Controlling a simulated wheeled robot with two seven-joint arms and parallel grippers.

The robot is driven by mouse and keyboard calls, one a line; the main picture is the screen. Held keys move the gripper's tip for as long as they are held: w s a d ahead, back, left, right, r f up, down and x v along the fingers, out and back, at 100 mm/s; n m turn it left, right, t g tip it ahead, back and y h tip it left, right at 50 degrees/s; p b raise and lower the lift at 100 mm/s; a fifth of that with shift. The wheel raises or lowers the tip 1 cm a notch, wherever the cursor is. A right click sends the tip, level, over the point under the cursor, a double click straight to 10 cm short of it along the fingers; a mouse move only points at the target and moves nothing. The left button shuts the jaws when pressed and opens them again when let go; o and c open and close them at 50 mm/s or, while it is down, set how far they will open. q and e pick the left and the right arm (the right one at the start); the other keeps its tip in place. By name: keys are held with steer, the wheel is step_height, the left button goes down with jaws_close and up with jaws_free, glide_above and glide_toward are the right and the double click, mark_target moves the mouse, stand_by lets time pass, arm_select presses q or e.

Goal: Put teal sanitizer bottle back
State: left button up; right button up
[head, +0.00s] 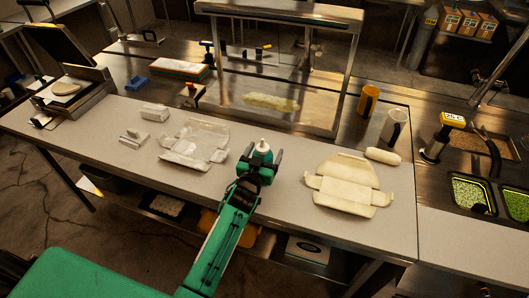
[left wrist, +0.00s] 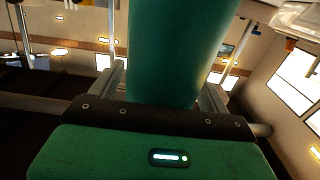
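The teal sanitizer bottle (left wrist: 180,50) stands large between my left gripper's fingers in the left wrist view, with its upper end out of frame. In the head view its pale top (head: 262,147) shows between the fingers, and the rest is mostly hidden by the gripper. My left gripper (head: 262,158) is shut on the bottle near the front edge of the counter, between the two opened wraps. Its fingers also show on both sides of the bottle in the left wrist view (left wrist: 165,97). I cannot tell whether the bottle touches the counter. My right gripper is not in view.
Food bins (head: 470,193) are at the right.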

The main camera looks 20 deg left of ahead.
arm_select(q)
steer(key=shift+s+r, duration=0.1)
steer(key=shift+r, duration=0.1)
steer(key=s+b, duration=0.3)
steer(key=s, duration=0.9)
steer(key=shift+a, duration=0.2)
